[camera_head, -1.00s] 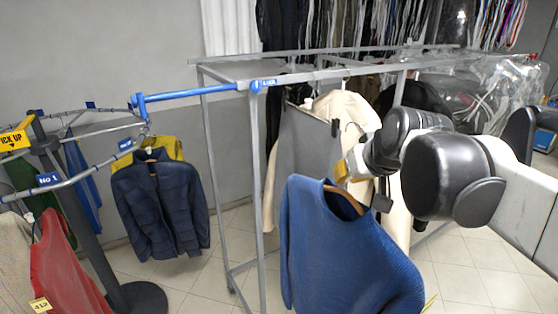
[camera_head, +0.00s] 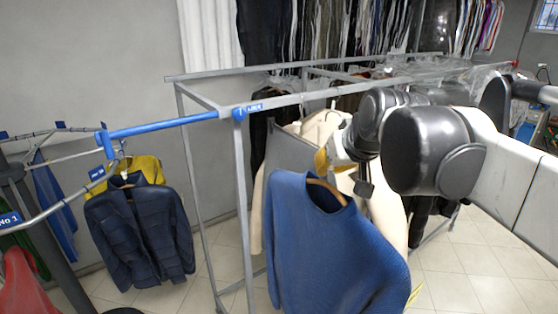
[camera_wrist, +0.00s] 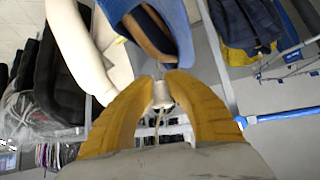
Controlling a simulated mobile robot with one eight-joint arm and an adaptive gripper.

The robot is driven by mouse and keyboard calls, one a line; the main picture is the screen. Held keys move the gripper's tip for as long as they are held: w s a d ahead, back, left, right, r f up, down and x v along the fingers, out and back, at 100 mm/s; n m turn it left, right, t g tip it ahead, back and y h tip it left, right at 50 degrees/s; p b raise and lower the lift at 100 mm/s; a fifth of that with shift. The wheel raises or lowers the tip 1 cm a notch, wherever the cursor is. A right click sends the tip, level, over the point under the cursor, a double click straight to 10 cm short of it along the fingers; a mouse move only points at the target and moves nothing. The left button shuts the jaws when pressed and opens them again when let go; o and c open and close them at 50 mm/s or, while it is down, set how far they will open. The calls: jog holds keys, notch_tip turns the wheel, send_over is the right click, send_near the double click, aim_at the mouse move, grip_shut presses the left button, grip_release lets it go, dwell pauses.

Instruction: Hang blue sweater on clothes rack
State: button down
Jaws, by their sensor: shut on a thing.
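The blue sweater (camera_head: 330,250) hangs on a wooden hanger (camera_head: 326,190) in front of the grey clothes rack (camera_head: 247,200) in the head view. My gripper (camera_wrist: 161,92), with yellow fingers, is shut on the hanger's upper end in the wrist view. The fingertips close around a small pale piece there; the hook is hard to make out. In the head view my gripper (camera_head: 322,160) is just above the sweater's collar, partly hidden by my wrist. The sweater also shows in the wrist view (camera_wrist: 176,14). The rack's top rail (camera_head: 300,99) passes behind my arm.
Pale garments (camera_head: 318,128) hang on the rack behind the sweater. A blue bar (camera_head: 170,125) runs left from the rack to a curved rail with a navy jacket (camera_head: 140,235) and a yellow garment (camera_head: 147,170). Plastic-covered clothes are at the back right. Tiled floor (camera_head: 450,270) shows at lower right.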

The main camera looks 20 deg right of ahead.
jog(key=shift+w+a+b, duration=0.4)
jog(key=shift+w+a, duration=0.35)
jog(key=shift+w, duration=1.65)
jog(key=shift+w+a+b, duration=0.35)
jog(key=shift+w+a, duration=0.45)
jog(key=shift+w, duration=1.6)
jog(key=shift+w+a+b, duration=0.4)
jog(key=shift+w+a, duration=0.35)
jog(key=shift+w, duration=1.65)
jog(key=shift+w+a, duration=0.25)
jog(key=shift+w, duration=0.6)
jog(key=shift+w+a, duration=0.3)
jog(key=shift+w, duration=0.6)
jog(key=shift+w+a, duration=0.25)
jog(key=shift+w, duration=0.6)
jog(key=shift+w, duration=0.15)
jog(key=shift+w+a+f, duration=0.1)
jog(key=shift+w+a, duration=0.15)
jog(key=shift+w, duration=0.4)
jog(key=w, duration=0.2)
jog(key=w+a, duration=0.1)
jog(key=w+a+p, duration=0.1)
jog(key=w, duration=0.1)
jog(key=shift+w, duration=0.3)
jog(key=shift+f, duration=0.15)
jog(key=shift+f+b, duration=1.1)
jog(key=shift+f, duration=0.35)
